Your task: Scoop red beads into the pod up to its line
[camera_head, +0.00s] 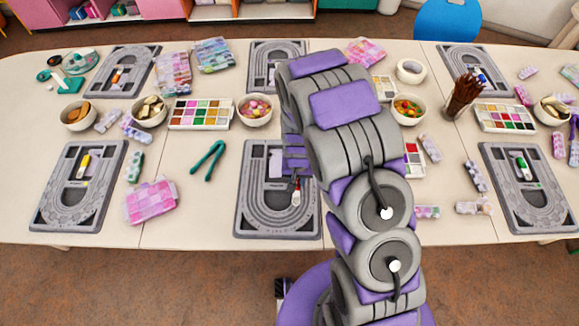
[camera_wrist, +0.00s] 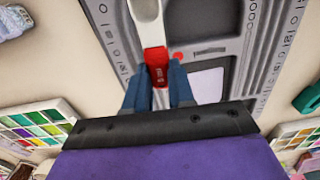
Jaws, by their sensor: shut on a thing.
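My gripper (camera_wrist: 160,85) is shut on the red end of a small tool with a pale, rounded shaft (camera_wrist: 146,20). In the head view this tool (camera_head: 296,197) shows over the middle grey bead board (camera_head: 247,222); my arm hides most of the gripper there. In the wrist view the board (camera_wrist: 240,25) lies beneath, with a red dot (camera_wrist: 179,55) and a pale square recess (camera_wrist: 207,84) beside the tool. I cannot tell which container is the pod or see its line. A bowl of mixed beads with some red (camera_head: 407,109) stands right of my arm.
A bowl of pinkish pieces (camera_head: 256,109) and a palette of coloured squares (camera_head: 200,113) stand behind the board. Dark green tongs (camera_head: 207,158) lie to its left. Other boards stand left (camera_head: 47,212) and right (camera_head: 499,205). Bare tabletop shows left of the middle board.

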